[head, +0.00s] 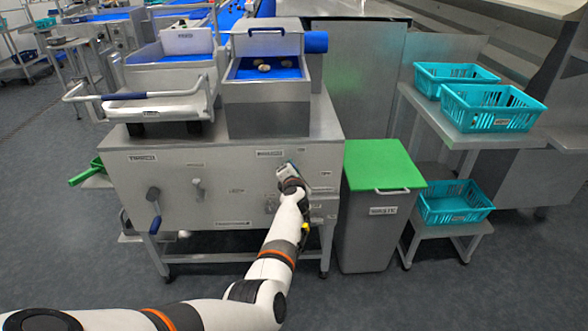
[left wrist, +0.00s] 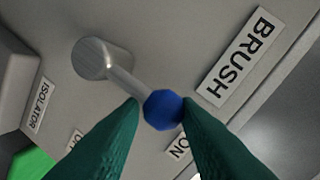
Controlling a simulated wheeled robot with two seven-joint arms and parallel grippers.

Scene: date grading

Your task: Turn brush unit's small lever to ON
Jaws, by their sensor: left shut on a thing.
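The brush unit's small lever is seen in the left wrist view: a grey round hub (left wrist: 92,58), a short metal arm and a blue knob (left wrist: 163,109). The dark green fingertips of my left gripper (left wrist: 162,112) are on either side of the knob and shut on it. The lever arm slants to the lower right in that view. The knob is beside the ON label (left wrist: 180,148), which a finger partly hides. The BRUSH label (left wrist: 239,57) is to the right. In the head view my left gripper (head: 291,182) is against the cabinet front and hides the lever.
An ISOLATOR label (left wrist: 39,105) and a partly hidden label (left wrist: 75,141) are also on the panel. The grey cabinet (head: 130,180) has a larger blue-handled lever (head: 155,222) at left. A green-lidded bin (head: 383,166) stands close on the right, near teal crates (head: 494,122).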

